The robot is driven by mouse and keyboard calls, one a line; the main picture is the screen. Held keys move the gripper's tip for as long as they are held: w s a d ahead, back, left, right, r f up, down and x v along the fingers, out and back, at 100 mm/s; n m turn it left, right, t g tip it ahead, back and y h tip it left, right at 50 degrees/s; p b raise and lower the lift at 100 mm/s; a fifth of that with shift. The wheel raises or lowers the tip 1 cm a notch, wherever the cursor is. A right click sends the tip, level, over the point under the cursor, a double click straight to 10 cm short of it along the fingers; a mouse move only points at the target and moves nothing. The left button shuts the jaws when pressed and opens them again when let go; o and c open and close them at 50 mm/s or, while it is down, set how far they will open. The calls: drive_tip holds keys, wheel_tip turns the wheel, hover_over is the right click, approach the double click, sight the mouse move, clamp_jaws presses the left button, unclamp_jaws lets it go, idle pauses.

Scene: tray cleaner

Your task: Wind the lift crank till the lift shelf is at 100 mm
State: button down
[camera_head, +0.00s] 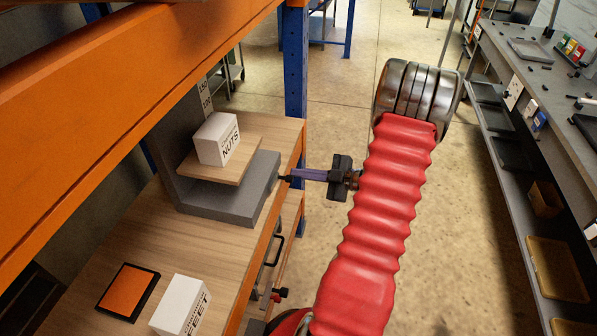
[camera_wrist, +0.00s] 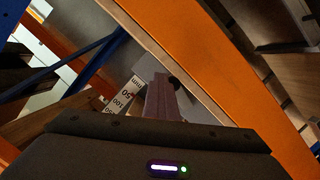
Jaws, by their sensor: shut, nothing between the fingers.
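The lift has a grey base and column (camera_head: 230,205) on the wooden rack shelf, with its wooden lift shelf (camera_head: 215,165) low over the base. A white NUTS box (camera_head: 218,139) stands on the lift shelf. Scale marks (camera_head: 205,95) show above the box, and the lower scale is hidden. In the wrist view part of the scale (camera_wrist: 122,98) shows. My gripper (camera_head: 296,177) is shut and empty, pointing left at the right side of the lift base. A small dark part (camera_head: 284,179) is at its tip; whether this is the crank, or touched, I cannot tell.
An orange beam (camera_head: 130,90) crosses above the rack, and a blue upright (camera_head: 296,70) stands behind the arm. An orange pad (camera_head: 130,290) and another white box (camera_head: 181,305) lie in front of the lift. A grey workbench (camera_head: 520,90) runs along the right; open floor lies between.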

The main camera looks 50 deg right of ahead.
drive_tip(key=shift+f+m, duration=0.2)
drive_tip(key=shift+m, duration=0.1)
idle(0.9)
drive_tip(key=shift+s, duration=0.1)
idle(0.4)
drive_tip(key=v, duration=1.3)
drive_tip(key=shift+s+d, duration=0.2)
drive_tip(key=shift+s, duration=0.05)
drive_tip(key=shift+w+r, duration=0.1)
drive_tip(key=shift+r, duration=0.05)
